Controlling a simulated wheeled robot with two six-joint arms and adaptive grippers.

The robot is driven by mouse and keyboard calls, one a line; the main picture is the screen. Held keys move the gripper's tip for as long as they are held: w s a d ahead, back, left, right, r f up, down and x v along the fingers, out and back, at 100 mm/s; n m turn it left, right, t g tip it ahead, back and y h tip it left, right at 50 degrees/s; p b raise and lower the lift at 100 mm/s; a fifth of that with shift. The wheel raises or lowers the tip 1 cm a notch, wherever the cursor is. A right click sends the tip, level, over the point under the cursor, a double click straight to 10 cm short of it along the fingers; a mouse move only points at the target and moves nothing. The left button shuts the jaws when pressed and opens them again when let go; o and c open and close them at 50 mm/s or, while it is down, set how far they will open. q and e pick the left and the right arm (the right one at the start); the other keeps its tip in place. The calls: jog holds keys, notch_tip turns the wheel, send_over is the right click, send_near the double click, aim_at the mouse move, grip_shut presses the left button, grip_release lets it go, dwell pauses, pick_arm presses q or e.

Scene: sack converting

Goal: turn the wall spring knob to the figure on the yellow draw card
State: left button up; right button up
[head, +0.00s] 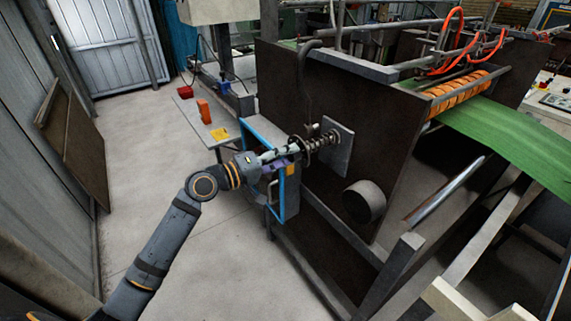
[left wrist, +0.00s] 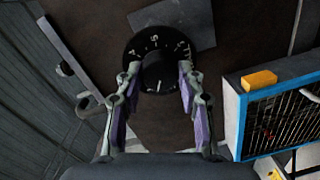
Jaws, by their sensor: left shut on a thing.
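The wall spring knob (left wrist: 155,66) is a black round dial with white marks and figures, in front of a grey plate; the figures are too small to read surely. In the head view a coiled spring on a rod (head: 325,139) runs from the grey wall plate (head: 340,151) to my gripper. My left gripper (head: 291,150) is shut on the knob, with its fingers (left wrist: 159,72) on either side of the dial in the left wrist view. A yellow card (head: 220,134) lies on the grey table; its figure is not readable. My right gripper is not in view.
A blue-framed box (head: 281,195) stands close beside the gripper, with a yellow block (left wrist: 260,80) on it. An orange block (head: 204,110) stands on the table (head: 196,121). A grey cylinder (head: 364,201) juts from the dark machine wall below right.

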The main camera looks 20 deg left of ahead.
pick_arm(q)
jog(key=shift+f+m+b, duration=0.1)
jog(key=shift+m+b, duration=0.6)
jog(key=shift+m, duration=0.2)
jog(key=o, duration=1.2)
